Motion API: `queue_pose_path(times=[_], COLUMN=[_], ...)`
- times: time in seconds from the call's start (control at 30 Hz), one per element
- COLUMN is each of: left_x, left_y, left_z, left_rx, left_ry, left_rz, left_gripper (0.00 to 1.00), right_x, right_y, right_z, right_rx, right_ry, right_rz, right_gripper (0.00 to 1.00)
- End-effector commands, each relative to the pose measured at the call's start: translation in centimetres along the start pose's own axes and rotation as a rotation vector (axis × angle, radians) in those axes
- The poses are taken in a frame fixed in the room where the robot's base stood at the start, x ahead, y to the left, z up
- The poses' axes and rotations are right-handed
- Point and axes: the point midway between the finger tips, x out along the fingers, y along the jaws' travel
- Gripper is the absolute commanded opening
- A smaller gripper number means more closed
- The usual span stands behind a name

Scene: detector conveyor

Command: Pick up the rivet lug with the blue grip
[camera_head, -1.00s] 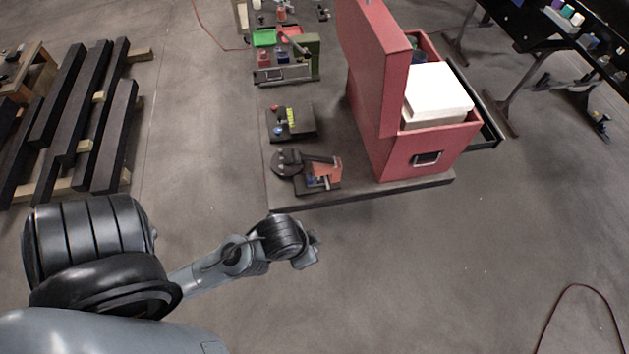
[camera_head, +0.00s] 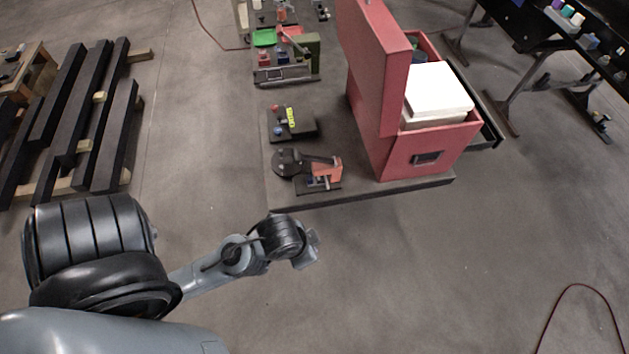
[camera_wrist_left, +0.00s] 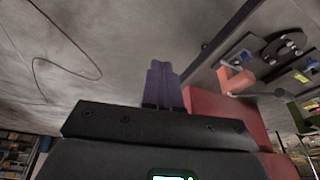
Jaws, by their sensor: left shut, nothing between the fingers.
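A small blue piece (camera_head: 278,131) sits at the front left of a black plate (camera_head: 303,133), with a red piece (camera_head: 276,108) behind it. It may be the rivet lug with the blue grip, but it is too small to tell its shape. My left gripper (camera_head: 315,241) is in front of the platform, apart from everything on it. In the left wrist view the two fingers (camera_wrist_left: 163,70) are together and hold nothing. My right gripper is not in view.
A dark platform (camera_head: 370,193) carries an orange-red clamp fixture (camera_head: 327,172) with a round black part, nearest my gripper. A tall red cabinet (camera_head: 375,80) and a red bin with a white box (camera_head: 437,92) stand on its right.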

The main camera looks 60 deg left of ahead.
Motion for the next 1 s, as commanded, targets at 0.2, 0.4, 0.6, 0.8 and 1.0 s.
queue_pose_path(times=[0.2,0.4,0.6,0.8,1.0], left_x=[0.00,0.00,0.00,0.00,-0.01], left_y=[0.00,0.00,0.00,0.00,0.02], left_z=[0.00,0.00,0.00,-0.01,-0.89], left_rx=[0.000,0.000,0.000,0.000,-0.020], left_ry=[0.000,0.000,0.000,0.000,0.046], left_rz=[0.000,0.000,0.000,0.000,0.000], left_gripper=[0.02,0.32,0.60,0.60,0.60], right_x=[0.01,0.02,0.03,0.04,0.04], right_y=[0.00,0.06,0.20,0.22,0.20], right_z=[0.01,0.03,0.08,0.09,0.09], right_rx=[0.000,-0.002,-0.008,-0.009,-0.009], right_ry=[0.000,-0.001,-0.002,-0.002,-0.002], right_rz=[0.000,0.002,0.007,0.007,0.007], right_gripper=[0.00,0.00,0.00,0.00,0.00])
